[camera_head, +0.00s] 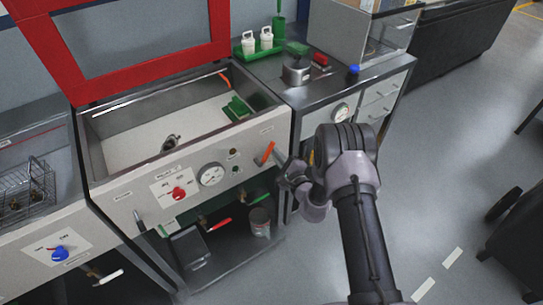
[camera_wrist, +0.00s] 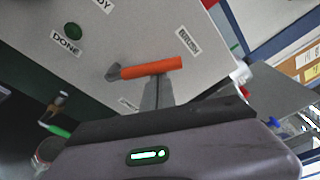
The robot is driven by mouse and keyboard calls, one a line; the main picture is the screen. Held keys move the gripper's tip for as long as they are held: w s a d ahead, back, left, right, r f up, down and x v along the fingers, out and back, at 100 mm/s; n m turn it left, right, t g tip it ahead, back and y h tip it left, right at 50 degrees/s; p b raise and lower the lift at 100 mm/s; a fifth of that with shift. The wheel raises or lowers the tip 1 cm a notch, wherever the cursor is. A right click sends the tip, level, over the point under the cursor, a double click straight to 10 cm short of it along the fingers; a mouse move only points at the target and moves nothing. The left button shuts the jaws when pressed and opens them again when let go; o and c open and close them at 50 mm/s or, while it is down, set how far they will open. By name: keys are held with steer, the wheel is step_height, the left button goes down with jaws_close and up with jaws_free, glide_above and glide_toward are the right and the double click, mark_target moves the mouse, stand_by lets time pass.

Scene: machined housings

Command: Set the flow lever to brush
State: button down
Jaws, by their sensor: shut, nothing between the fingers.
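The flow lever is an orange handle on the pale front panel of the wash cabinet, in the head view (camera_head: 266,153) and the wrist view (camera_wrist: 155,67). In the wrist view its dark hub is at the left end and the handle points right, its free end below a small tilted label (camera_wrist: 188,40) that seems to read "BRUSH". Another label below the hub is partly hidden. My gripper (camera_wrist: 154,82) is shut and empty, its tips right at the underside of the handle; I cannot tell whether they touch. In the head view my gripper (camera_head: 284,166) is just right of the lever.
A green button (camera_wrist: 73,31) marked "DONE" lies left of the lever. A gauge (camera_head: 211,175) and a red knob (camera_head: 179,193) are further left on the panel. The open basin (camera_head: 150,140) is above. Red and green-handled valves and a can (camera_head: 260,222) are below.

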mark_target(268, 154)
steer(key=shift+s+a+r+n+b, duration=0.35)
steer(key=shift+s+a+r+n, duration=0.2)
steer(key=shift+a+n, duration=0.25)
steer(key=shift+s+a+r+n+b, duration=0.35)
steer(key=shift+a+r+n, duration=0.2)
steer(key=shift+n, duration=0.35)
steer(key=shift+s+a, duration=0.1)
steer(key=w+d, duration=0.1)
steer(key=w+d+b, duration=0.1)
steer(key=d, duration=0.1)
steer(key=shift+w+d+f, duration=0.15)
steer(key=shift+w, duration=0.25)
steer(key=p+v, duration=0.2)
steer(key=v, duration=0.7)
steer(key=shift+s+f, duration=0.2)
steer(key=shift+s, duration=0.25)
